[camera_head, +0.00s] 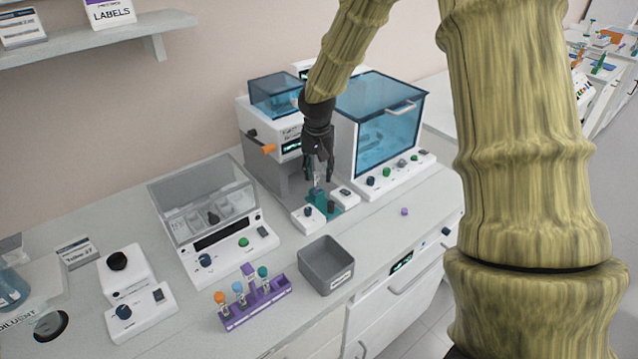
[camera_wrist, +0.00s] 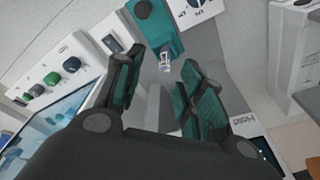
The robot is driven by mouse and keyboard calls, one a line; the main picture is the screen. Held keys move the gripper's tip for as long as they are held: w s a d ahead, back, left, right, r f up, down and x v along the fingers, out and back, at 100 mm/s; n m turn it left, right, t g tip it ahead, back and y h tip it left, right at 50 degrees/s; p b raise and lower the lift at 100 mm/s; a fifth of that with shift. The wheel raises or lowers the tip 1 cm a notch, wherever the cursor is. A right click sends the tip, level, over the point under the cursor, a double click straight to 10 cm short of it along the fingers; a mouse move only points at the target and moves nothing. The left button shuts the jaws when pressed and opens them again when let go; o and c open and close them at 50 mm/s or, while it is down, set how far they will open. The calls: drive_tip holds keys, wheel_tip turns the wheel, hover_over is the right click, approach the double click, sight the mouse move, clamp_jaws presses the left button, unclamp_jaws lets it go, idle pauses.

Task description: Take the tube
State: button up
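A small clear tube (camera_wrist: 165,57) shows in the wrist view between my fingertips, in front of a teal holder (camera_wrist: 160,28). In the head view the teal holder (camera_head: 331,207) sits at the front of a white machine, with the small tube (camera_head: 318,191) standing at it. My gripper (camera_head: 319,176) points down just above the holder, its fingers spread. In the wrist view my gripper (camera_wrist: 163,60) is open, with a finger on either side of the tube and visible gaps. Whether the tube sits fully in the holder is hard to tell.
A purple rack (camera_head: 262,306) with capped tubes stands at the front, beside a grey bin (camera_head: 326,264). A small purple cap (camera_head: 404,211) lies on the counter at right. A blue-windowed machine (camera_head: 385,115) stands close right of my gripper; a clear-lidded device (camera_head: 205,205) is left.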

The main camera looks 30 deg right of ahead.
sight(316, 173)
drive_tip(key=w+f, duration=0.1)
drive_tip(key=f, duration=0.2)
drive_tip(key=shift+w, duration=0.35)
drive_tip(key=shift+s+r, duration=0.25)
drive_tip(key=shift+s, duration=0.2)
drive_tip(key=shift+w+f, duration=0.2)
drive_tip(key=shift+w, duration=0.05)
drive_tip(key=c, duration=0.8)
drive_tip(key=shift+s+r, duration=0.1)
drive_tip(key=shift+s, duration=0.05)
drive_tip(key=shift+c, duration=0.2)
drive_tip(key=shift+r, duration=0.1)
drive_tip(key=shift+r, duration=0.3)
wheel_tip(316, 173, up, 9)
drive_tip(key=shift+r+b, duration=0.1)
drive_tip(key=shift+b, duration=1.15)
